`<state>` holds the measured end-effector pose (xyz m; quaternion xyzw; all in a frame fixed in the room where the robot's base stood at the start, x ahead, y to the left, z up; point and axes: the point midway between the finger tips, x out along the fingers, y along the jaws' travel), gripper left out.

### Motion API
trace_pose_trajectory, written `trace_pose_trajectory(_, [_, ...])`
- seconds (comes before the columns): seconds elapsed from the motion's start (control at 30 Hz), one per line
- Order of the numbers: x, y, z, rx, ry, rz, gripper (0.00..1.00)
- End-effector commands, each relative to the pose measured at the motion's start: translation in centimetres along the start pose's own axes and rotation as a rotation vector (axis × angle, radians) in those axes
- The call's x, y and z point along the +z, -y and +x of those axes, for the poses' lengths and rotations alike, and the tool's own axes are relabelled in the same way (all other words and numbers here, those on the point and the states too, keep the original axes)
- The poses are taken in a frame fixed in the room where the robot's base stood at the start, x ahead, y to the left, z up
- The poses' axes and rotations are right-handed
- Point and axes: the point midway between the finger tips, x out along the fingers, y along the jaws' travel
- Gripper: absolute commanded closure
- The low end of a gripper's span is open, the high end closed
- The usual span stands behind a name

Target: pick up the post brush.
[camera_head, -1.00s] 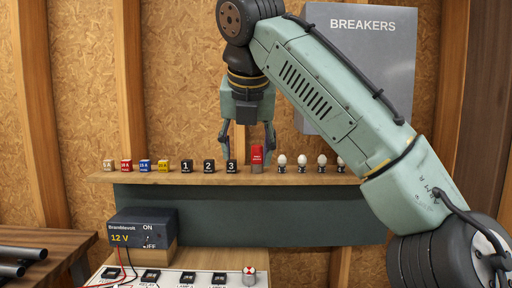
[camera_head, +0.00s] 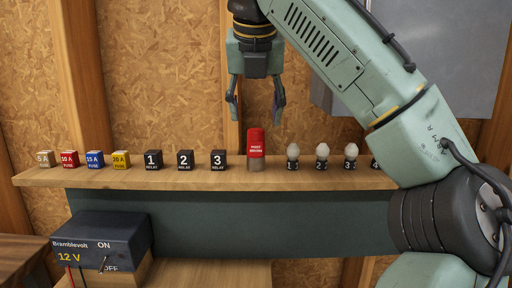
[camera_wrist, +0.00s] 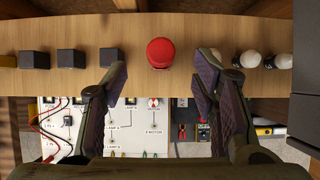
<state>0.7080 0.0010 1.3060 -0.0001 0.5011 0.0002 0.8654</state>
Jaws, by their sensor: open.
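The post brush (camera_head: 256,147) is a red, upright, capped cylinder with a grey lower part, standing on the wooden shelf (camera_head: 330,178). It stands between the black relay block marked 3 and the first white bulb. In the wrist view the post brush (camera_wrist: 161,53) is a round red top, beyond the fingertips and about midway between them. My gripper (camera_head: 256,108) is open and empty, with its fingers pointing down above the shelf. In the wrist view my gripper (camera_wrist: 160,80) shows both fingers spread wide, apart from the brush.
Several fuse blocks (camera_head: 95,159) and black relay blocks (camera_head: 185,160) line the shelf to the left. White bulbs (camera_head: 322,156) stand to the right. A Bramblevolt power box (camera_head: 100,242) sits below. A grey breaker panel (camera_head: 440,60) hangs behind my arm.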

Motion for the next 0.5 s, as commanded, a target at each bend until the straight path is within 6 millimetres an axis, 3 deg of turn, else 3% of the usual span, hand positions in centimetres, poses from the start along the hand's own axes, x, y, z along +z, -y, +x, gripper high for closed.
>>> trace_pose_trajectory(0.23, [-0.3, 0.0, 4.2, 0.002, -0.002, 0.0, 0.46])
trace_pose_trajectory(0.5, [0.3, 0.0, 6.7, 0.002, -0.003, -0.001, 0.46])
